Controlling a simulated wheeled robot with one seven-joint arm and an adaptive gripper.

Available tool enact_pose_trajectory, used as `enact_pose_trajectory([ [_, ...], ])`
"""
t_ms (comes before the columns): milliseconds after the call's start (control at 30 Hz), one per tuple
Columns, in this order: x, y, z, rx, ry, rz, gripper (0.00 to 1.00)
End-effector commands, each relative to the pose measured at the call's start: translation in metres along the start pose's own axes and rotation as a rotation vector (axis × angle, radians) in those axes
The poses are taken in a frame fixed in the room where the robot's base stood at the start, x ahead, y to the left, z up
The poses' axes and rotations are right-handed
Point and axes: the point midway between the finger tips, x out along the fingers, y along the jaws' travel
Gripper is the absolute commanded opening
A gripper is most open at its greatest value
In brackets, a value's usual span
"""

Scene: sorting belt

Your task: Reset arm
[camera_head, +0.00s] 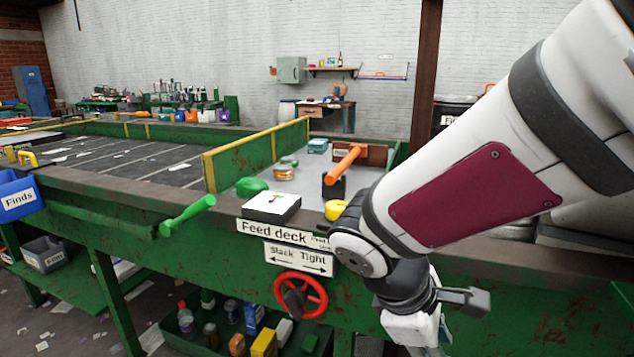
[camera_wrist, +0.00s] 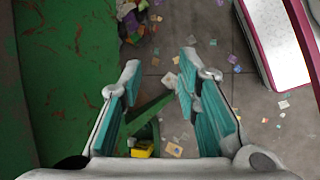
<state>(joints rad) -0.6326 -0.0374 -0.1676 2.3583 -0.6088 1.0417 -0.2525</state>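My arm comes in from the upper right in the head view and bends down in front of the green sorting bench (camera_head: 300,262). My gripper (camera_wrist: 158,82) hangs low at the bench's front side. In the wrist view its two teal-padded fingers stand apart with nothing between them, above the floor and a green bench leg. In the head view the fingertips are cut off by the bottom edge.
The feed deck holds a white box (camera_head: 271,206), a yellow item (camera_head: 335,210) and an orange handle (camera_head: 343,162). A red handwheel (camera_head: 301,295) and green lever (camera_head: 187,215) stick out in front. A blue Finds bin (camera_head: 18,197) hangs left. Litter dots the floor (camera_wrist: 262,112).

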Motion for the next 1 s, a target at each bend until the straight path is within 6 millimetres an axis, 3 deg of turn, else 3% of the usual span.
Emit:
enact_pose_trajectory([
  [100,-0.013,-0.005,0.027,0.25,0.12,-0.081,0.3],
  [300,-0.039,-0.015,0.059,0.637,0.309,-0.18,0.3],
  [767,-0.086,-0.027,0.094,1.172,0.595,-0.25,0.3],
  [1000,-0.066,-0.088,0.113,1.142,0.385,-0.386,0.3],
])
